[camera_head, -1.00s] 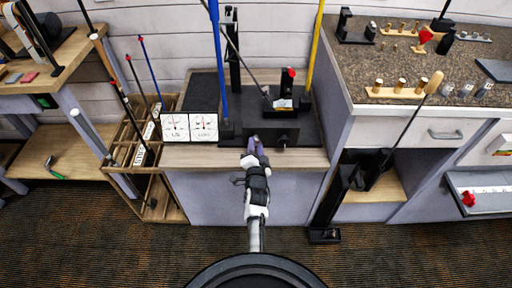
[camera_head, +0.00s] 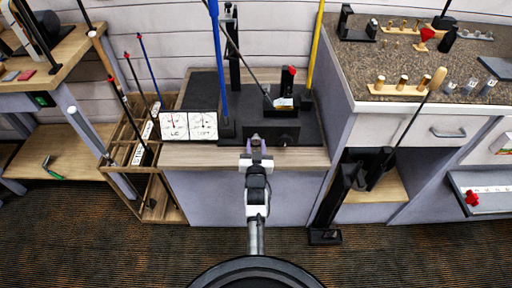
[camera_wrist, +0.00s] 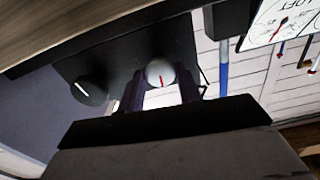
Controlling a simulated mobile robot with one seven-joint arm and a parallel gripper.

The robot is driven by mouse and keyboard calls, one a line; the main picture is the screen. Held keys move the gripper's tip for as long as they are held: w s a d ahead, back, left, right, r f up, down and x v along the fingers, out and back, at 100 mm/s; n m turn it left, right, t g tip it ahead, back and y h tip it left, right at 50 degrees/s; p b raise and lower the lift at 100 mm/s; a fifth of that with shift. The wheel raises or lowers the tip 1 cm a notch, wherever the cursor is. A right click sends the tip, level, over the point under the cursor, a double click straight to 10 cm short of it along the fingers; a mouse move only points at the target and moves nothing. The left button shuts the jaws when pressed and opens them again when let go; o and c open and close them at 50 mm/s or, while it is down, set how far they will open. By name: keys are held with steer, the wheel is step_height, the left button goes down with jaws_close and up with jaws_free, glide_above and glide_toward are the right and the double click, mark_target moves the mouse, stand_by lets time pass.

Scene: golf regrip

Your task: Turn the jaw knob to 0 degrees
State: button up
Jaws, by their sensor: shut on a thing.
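A black machine (camera_head: 272,124) stands on the wooden bench top and carries a club with a thin slanting shaft (camera_head: 233,45). Its front has two round knobs in the wrist view. A grey knob with a red mark (camera_wrist: 160,73) sits between my fingers. A darker knob with a white mark (camera_wrist: 90,91) is apart, to its left. No label shows which is the jaw knob. My gripper (camera_head: 257,144) is at the machine's front, and its two fingers are shut on the red-marked knob in the wrist view (camera_wrist: 161,92). The fingers hide part of the knob's sides.
Two dial cards (camera_head: 189,126) stand left of the machine; one also shows in the wrist view (camera_wrist: 283,20). A blue post (camera_head: 219,70) and a yellow post (camera_head: 316,45) flank the machine. A club rack (camera_head: 150,165) is at left, a counter (camera_head: 400,60) at right.

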steer(key=shift+r+n, duration=0.15)
steer(key=shift+n, duration=0.35)
steer(key=o, duration=1)
steer(key=shift+s+f, duration=0.15)
steer(key=shift+f, duration=0.05)
